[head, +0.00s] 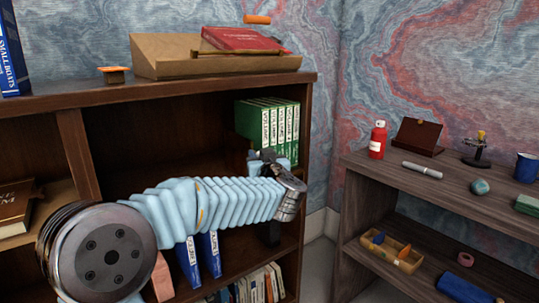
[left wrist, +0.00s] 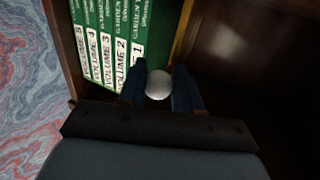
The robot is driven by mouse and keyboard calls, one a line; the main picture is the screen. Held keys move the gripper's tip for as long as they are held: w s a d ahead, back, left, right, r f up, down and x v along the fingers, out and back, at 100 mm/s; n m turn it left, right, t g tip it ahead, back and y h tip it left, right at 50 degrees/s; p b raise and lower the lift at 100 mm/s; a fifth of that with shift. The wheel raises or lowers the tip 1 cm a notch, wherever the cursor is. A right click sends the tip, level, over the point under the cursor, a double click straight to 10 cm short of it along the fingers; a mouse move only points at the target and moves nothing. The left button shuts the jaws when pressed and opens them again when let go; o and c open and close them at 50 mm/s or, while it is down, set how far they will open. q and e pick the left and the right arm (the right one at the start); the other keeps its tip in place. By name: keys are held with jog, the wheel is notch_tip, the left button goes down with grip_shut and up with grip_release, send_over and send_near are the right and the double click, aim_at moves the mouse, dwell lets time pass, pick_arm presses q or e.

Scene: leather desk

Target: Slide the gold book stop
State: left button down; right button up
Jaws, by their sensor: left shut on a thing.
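The gold book stop shows in the left wrist view as a thin gold upright plate (left wrist: 183,32) beside the green book volumes (left wrist: 112,40). A pale round knob (left wrist: 158,85) sits in front of it, seemingly part of the stop. My left gripper (left wrist: 159,88) is shut on this knob, one finger on each side. In the head view my left gripper (head: 262,160) reaches into the shelf just below the green volumes (head: 268,122), and the stop is hidden there. My right gripper is not in view.
The wooden bookcase (head: 200,90) has a divider at left and a top bearing a slanted stand (head: 165,58) with a red book (head: 240,39). The shelf left of the green volumes looks empty. A second shelf unit (head: 440,180) with small objects stands at right.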

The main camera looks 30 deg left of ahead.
pick_arm(q)
jog(key=s+a+p, duration=0.1)
jog(key=s+a, duration=0.1)
jog(key=s, duration=0.5)
jog(key=s+a+p, duration=0.1)
jog(key=s+a, duration=0.2)
jog(key=s, duration=0.4)
jog(key=shift+a, duration=0.3)
jog(key=c, duration=0.9)
grip_release()
jog(key=shift+o, duration=0.2)
jog(key=v, duration=1.3)
jog(key=shift+s+d+p, duration=0.25)
jog(key=shift+s+p, duration=0.05)
